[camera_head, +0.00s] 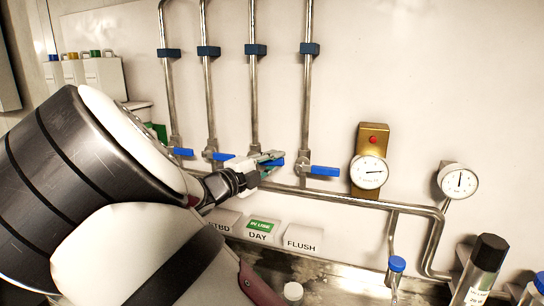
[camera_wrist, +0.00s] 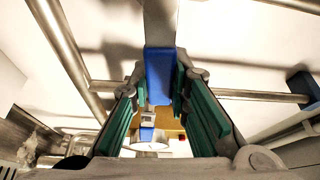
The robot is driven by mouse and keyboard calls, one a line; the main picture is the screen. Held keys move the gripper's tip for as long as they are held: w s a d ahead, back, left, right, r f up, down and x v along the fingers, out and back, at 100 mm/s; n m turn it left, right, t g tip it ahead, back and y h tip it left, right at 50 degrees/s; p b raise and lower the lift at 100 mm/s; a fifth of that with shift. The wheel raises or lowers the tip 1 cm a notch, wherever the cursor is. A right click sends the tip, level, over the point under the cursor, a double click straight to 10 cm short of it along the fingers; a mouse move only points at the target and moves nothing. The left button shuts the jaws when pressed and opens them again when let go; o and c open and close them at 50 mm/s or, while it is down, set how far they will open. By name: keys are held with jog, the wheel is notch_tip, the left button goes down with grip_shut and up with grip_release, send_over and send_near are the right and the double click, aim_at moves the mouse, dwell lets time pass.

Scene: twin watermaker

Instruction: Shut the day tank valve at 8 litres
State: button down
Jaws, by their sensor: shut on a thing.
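My gripper (camera_head: 270,160) is shut on the blue handle (camera_wrist: 159,76) of the third valve from the left. Its green-lined fingers lie on either side of the handle in the wrist view. In the head view this handle is partly covered by the fingers and seems to lie roughly level, across its upright pipe (camera_head: 253,100). The DAY label plate (camera_head: 260,230) with a green tag sits below this valve. A round dial (camera_head: 369,173) on a brass plate stands to the right, its needle pointing roughly right. Its numbers are too small to read.
Neighbouring blue valve handles (camera_head: 324,171) and (camera_head: 182,152) stick out level on both sides. A second dial (camera_head: 461,182) is farther right, needle near upright. A steel basin runs below, with a blue-capped tap (camera_head: 397,264) and a dark-capped bottle (camera_head: 487,262). A FLUSH plate (camera_head: 302,239) is beside DAY.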

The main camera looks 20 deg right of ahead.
jog(key=shift+f+m, duration=0.35)
jog(key=shift+m, duration=0.25)
jog(key=c, duration=1.5)
grip_release()
jog(key=shift+f, duration=0.1)
jog(key=shift+a, duration=0.1)
jog(key=v, duration=1.1)
jog(key=shift+s+a+r, duration=0.2)
jog(key=shift+a+r, duration=0.05)
jog(key=shift+a, duration=0.1)
jog(key=shift+y, duration=0.3)
